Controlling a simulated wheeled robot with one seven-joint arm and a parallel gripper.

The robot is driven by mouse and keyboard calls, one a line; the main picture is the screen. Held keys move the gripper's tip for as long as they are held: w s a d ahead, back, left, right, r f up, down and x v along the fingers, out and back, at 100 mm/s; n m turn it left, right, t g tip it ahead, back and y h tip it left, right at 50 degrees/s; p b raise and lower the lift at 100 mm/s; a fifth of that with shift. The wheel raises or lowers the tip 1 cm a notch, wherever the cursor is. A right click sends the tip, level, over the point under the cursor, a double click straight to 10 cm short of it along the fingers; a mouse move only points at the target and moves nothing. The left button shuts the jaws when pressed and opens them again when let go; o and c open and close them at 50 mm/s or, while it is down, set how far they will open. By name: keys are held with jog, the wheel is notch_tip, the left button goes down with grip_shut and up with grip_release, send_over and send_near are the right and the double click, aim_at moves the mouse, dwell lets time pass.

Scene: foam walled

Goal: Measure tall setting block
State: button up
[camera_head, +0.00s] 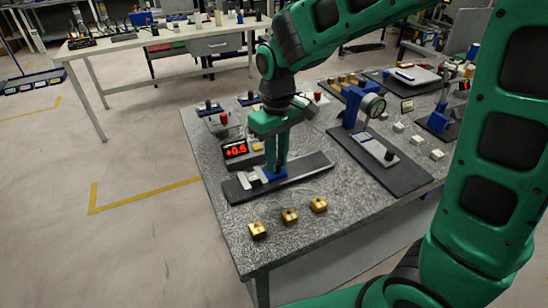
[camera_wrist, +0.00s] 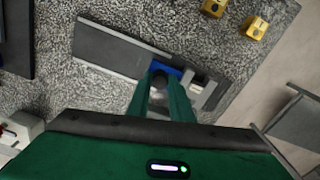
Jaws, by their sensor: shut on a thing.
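My gripper (camera_head: 275,170) points down at a small bench gauge on the granite-like table. In the wrist view its green fingers (camera_wrist: 164,84) close around a dark round knob (camera_wrist: 161,75) beside the gauge's blue part (camera_wrist: 172,70). The blue part (camera_head: 272,174) sits on a dark base plate (camera_head: 310,170). A pale grey block (camera_wrist: 197,86) lies beside the blue part on the plate; it also shows in the head view (camera_head: 250,180). A red display (camera_head: 236,150) behind the plate reads +0.5. I cannot tell which block is the tall setting block.
Three brass blocks (camera_head: 290,216) stand in a row near the table's front edge. A dial gauge stand (camera_head: 372,108) on a dark plate stands to the right, with several small white blocks (camera_head: 420,140) beyond it. Knobbed items (camera_head: 210,108) stand at the back left.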

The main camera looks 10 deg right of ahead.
jog(key=o, duration=0.9)
jog(key=shift+r, duration=0.1)
notch_tip(320, 180, up, 11)
jog(key=shift+f, duration=0.2)
jog(key=shift+w, duration=0.1)
dwell(0.6)
